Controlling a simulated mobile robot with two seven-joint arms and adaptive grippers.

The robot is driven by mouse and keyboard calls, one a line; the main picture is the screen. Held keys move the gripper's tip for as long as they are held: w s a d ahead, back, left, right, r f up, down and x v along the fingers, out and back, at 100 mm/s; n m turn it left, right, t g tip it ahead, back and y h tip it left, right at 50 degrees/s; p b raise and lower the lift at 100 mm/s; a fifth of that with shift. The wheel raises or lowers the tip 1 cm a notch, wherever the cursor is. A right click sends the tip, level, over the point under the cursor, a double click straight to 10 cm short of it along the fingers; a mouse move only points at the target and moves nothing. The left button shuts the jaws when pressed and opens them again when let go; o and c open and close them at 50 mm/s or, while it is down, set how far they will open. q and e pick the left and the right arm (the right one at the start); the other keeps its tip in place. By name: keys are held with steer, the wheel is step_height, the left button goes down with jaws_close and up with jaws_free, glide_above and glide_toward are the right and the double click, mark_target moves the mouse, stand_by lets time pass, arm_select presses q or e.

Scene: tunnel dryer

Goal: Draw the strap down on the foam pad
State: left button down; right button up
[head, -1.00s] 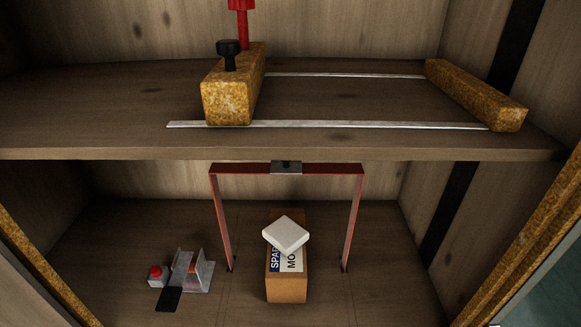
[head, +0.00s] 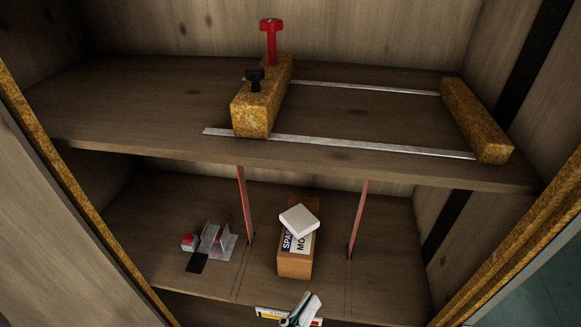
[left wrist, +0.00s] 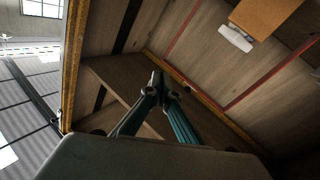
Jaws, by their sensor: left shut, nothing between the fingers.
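The white foam pad (head: 299,220) lies turned at an angle on top of a brown cardboard box (head: 296,263) on the lower shelf. The red strap shows as two uprights, a left one (head: 244,205) and a right one (head: 358,220), either side of the box; its top is hidden behind the upper shelf. In the left wrist view, the pad (left wrist: 236,38) and box (left wrist: 268,18) are at upper right. My left gripper (head: 302,309) is low in front of the box, apart from pad and strap. Its fingers (left wrist: 158,82) are shut and empty. My right gripper is not in view.
The upper shelf (head: 100,115) overhangs the strap and carries a wooden clamp block (head: 262,103) with red and black knobs, and metal rails. A small clear holder (head: 217,241) stands left of the strap. Side posts flank the opening.

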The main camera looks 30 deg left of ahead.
arm_select(q)
steer(key=w+a+r+t+y+p, duration=0.2)
steer(key=w+a+r+y+p, duration=0.1)
steer(key=w+r, duration=0.3)
steer(key=w+a+r+n+y, duration=0.1)
steer(key=w+a+y, duration=0.2)
steer(key=w, duration=0.4)
steer(key=w+a+r+y+b, duration=0.1)
steer(key=w+a+y, duration=0.2)
steer(key=w+a, duration=0.3)
steer(key=shift+w+a+n+y, duration=0.15)
steer(key=shift+w+n+y, duration=0.25)
steer(key=shift+w, duration=0.35)
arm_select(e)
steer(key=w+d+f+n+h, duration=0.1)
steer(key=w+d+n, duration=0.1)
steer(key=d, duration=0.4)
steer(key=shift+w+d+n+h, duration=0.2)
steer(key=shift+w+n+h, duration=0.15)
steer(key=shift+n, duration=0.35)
arm_select(q)
steer(key=shift+r, duration=0.15)
